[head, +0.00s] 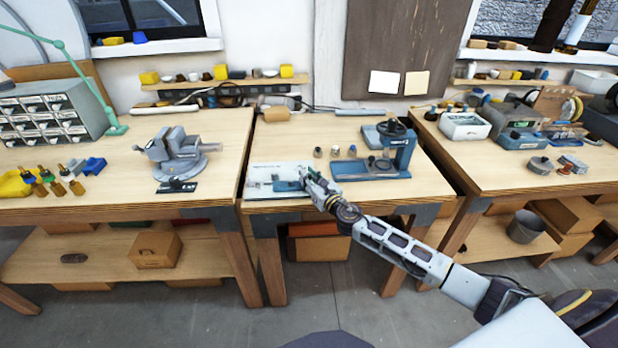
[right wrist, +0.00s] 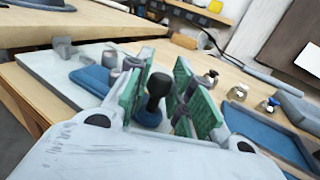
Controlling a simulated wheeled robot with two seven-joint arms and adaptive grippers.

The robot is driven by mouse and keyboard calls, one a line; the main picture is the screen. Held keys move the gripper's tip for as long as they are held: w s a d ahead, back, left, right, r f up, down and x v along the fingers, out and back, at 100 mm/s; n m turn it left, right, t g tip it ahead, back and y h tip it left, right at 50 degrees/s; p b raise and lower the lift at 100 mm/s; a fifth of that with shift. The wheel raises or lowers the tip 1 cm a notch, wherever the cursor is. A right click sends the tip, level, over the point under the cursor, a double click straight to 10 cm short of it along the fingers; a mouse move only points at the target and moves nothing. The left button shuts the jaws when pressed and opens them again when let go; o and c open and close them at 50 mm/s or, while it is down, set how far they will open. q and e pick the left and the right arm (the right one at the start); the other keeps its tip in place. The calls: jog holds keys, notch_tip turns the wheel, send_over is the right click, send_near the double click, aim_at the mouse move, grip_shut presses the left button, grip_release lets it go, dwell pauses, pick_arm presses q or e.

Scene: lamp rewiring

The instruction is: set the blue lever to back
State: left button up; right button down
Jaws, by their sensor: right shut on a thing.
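A white board (head: 262,184) lies at the front left of the middle bench, with a blue fixture (head: 288,185) on it. In the right wrist view a lever with a black knob (right wrist: 158,86) rises from a round blue base (right wrist: 147,117). My right gripper (head: 314,184) reaches over the board's right end. In the wrist view its green-padded fingers (right wrist: 165,95) stand on both sides of the lever and are shut on it. The fingers and wrist hide part of the lever, so its exact tilt is unclear. My left gripper is not in view.
A blue press (head: 385,158) stands right of my gripper on the same bench. A grey vise (head: 178,155) is on the left bench. The front middle of the left bench is mostly clear.

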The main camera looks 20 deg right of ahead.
jog(key=c, duration=1.3)
grip_release()
jog(key=shift+a, duration=0.1)
jog(key=shift+o, duration=0.2)
jog(key=s+d, duration=0.2)
jog(key=s, duration=0.9)
jog(key=shift+s, duration=0.4)
